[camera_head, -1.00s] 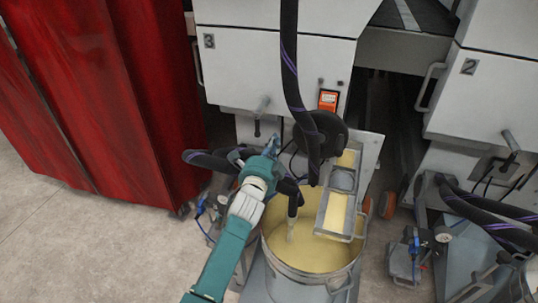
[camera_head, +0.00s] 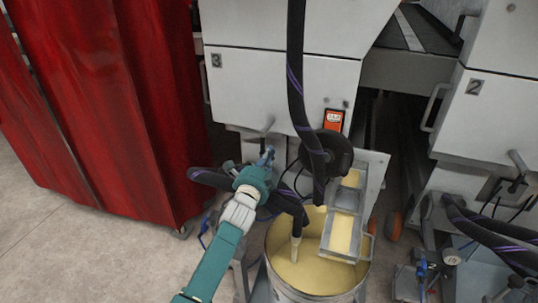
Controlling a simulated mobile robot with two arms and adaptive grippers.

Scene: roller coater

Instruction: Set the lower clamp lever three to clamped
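My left arm reaches up from the bottom, and my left gripper (camera_head: 266,156) is at the lower end of this lever. The gripper is small here and its fingers overlap the lever in the picture. I cannot tell whether they touch it or are open or shut. My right gripper is not in view.
A black hose (camera_head: 296,75) hangs just right of the lever. A pot of yellow liquid (camera_head: 308,270) and a metal trough (camera_head: 342,225) stand below right. A red curtain (camera_head: 90,100) is at the left. Station two has a similar lever (camera_head: 517,162).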

